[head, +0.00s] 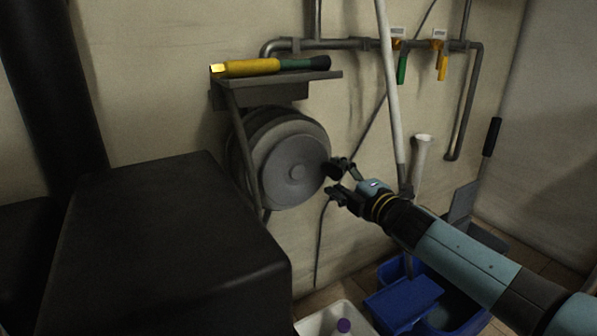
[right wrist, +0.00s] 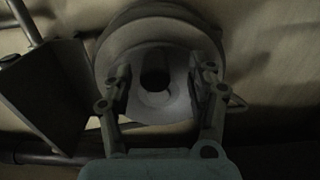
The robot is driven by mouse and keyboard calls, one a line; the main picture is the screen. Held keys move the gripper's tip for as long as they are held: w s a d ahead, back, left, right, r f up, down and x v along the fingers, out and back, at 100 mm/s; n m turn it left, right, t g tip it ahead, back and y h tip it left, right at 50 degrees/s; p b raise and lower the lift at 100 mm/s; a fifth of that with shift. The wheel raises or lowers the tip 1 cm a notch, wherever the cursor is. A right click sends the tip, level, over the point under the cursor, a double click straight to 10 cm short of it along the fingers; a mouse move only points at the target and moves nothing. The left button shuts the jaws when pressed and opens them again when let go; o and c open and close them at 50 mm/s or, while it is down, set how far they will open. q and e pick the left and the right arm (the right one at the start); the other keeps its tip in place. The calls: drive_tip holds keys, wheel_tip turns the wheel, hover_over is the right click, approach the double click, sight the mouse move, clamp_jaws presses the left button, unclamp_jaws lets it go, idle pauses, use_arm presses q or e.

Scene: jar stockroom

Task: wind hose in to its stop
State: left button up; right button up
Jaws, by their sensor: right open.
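The grey hose reel (head: 285,165) is mounted on the wall under a small shelf, its round face toward the room with a hub in the middle. It also shows in the right wrist view (right wrist: 155,32). My right gripper (head: 335,182) is open at the right edge of the reel face. In the right wrist view, a dark round knob (right wrist: 155,68) on the reel shows between the spread fingers of this gripper (right wrist: 163,85); I cannot tell whether they touch it. A thin dark hose (head: 319,245) hangs down the wall below the reel. My left gripper is not in view.
The shelf (head: 325,75) above the reel holds a yellow and green tool (head: 250,67). Pipes (head: 345,43) with green and yellow valve handles run along the wall. Blue bins (head: 400,303) and a white tub (head: 320,325) stand below. A pale pole (head: 389,90) stands right of the reel.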

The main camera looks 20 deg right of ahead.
drive_tip(key=s+b, duration=0.3)
drive_tip(key=s, duration=0.1)
drive_tip(key=shift+d+f, duration=0.15)
drive_tip(key=shift+f, duration=0.2)
drive_tip(key=shift+s+r+p, duration=0.5)
drive_tip(key=shift+s+p, duration=0.2)
drive_tip(key=shift+s, duration=0.15)
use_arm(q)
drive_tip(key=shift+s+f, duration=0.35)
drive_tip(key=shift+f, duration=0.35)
use_arm(e)
drive_tip(key=shift+s+d+f, duration=0.1)
drive_tip(key=shift+s, duration=0.55)
